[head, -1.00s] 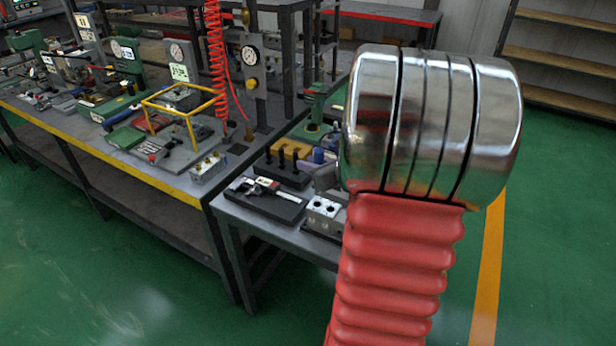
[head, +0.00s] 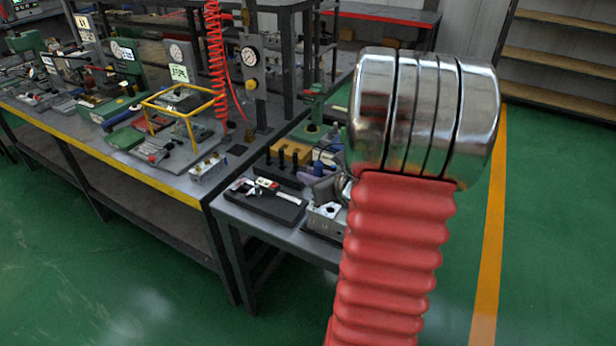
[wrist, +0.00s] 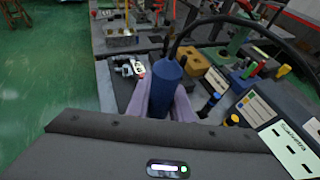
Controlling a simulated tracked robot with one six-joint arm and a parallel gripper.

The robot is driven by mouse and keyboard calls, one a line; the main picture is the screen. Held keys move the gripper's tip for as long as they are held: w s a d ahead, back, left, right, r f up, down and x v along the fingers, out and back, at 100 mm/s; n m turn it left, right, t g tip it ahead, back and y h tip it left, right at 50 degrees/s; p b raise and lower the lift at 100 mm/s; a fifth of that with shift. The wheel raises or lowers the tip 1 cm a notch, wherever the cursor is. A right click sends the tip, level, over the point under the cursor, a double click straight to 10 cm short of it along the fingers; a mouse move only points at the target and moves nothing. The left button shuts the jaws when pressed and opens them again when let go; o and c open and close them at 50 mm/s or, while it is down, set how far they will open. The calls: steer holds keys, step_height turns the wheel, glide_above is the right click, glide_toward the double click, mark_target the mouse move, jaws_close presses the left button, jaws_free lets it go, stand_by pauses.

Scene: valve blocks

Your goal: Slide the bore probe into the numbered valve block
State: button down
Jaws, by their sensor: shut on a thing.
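My gripper (wrist: 166,100) has pale lavender fingers on both sides of the blue bore probe (wrist: 166,84) in the wrist view, shut on it. A black cable runs from the probe's top. In the head view my gripper (head: 326,188) is partly hidden behind my chrome and red arm. It is just above a silver valve block (head: 324,222) on the small grey bench; part of the block's top is covered. I cannot see the probe's lower end, or whether it is in a bore. No number is readable on the block.
A black tray with a caliper (head: 265,200) lies left of the block. A black holder with upright pins (head: 283,172) and a yellow block (head: 292,150) stand behind. Another silver block (head: 208,167) sits on the longer bench. A labelled panel (wrist: 285,140) is close at the wrist view's right.

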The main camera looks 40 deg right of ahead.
steer(key=shift+f, duration=0.5)
steer(key=c, duration=1.6)
jaws_free()
steer(key=shift+r, duration=0.1)
steer(key=v, duration=0.8)
steer(key=r+v, duration=0.1)
steer(key=v, duration=0.3)
steer(key=shift+w, duration=0.15)
